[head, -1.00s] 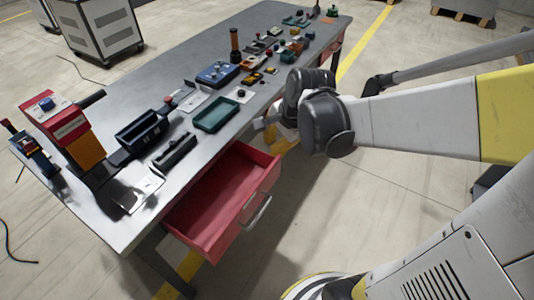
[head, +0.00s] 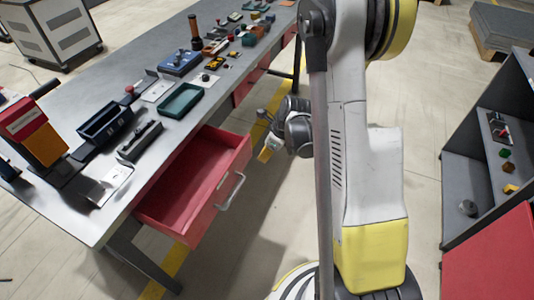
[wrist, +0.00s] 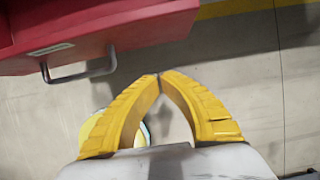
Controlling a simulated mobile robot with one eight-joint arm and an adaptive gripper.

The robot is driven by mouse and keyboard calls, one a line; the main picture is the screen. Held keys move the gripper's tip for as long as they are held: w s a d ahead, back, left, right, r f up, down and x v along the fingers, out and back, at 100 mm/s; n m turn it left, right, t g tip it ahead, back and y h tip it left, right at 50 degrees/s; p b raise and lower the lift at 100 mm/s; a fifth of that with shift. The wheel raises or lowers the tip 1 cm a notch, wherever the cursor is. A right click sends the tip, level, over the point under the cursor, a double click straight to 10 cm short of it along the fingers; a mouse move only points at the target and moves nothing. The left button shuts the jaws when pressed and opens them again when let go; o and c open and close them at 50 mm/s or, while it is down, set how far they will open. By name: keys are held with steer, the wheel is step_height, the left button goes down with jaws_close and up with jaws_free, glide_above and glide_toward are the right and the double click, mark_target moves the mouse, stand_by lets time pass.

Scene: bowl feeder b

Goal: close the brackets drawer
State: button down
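A red drawer (head: 200,190) stands pulled out and empty from the front of the grey workbench, with a silver bar handle (head: 231,191) on its front. Its label is too small to read, so I cannot tell if it is the brackets drawer. In the wrist view the drawer front (wrist: 120,25) fills the upper left, with the handle (wrist: 80,72) below the label strip. My gripper (head: 264,154) is to the right of the drawer front, apart from it. In the wrist view its yellow fingers (wrist: 160,77) meet at the tips with nothing between them.
The workbench top (head: 75,205) carries trays, tools and small parts. Another red drawer (head: 247,86) further along the bench is shut. A dark shelf unit (head: 465,180) with a red front (head: 490,260) stands at the right.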

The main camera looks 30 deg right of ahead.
steer(key=shift+w+a+f+b, duration=0.65)
steer(key=shift+w+a+f, duration=0.2)
steer(key=shift+w, duration=0.25)
steer(key=shift+w+a+f+b, duration=0.7)
steer(key=shift+w+f, duration=0.2)
steer(key=shift+w, duration=0.15)
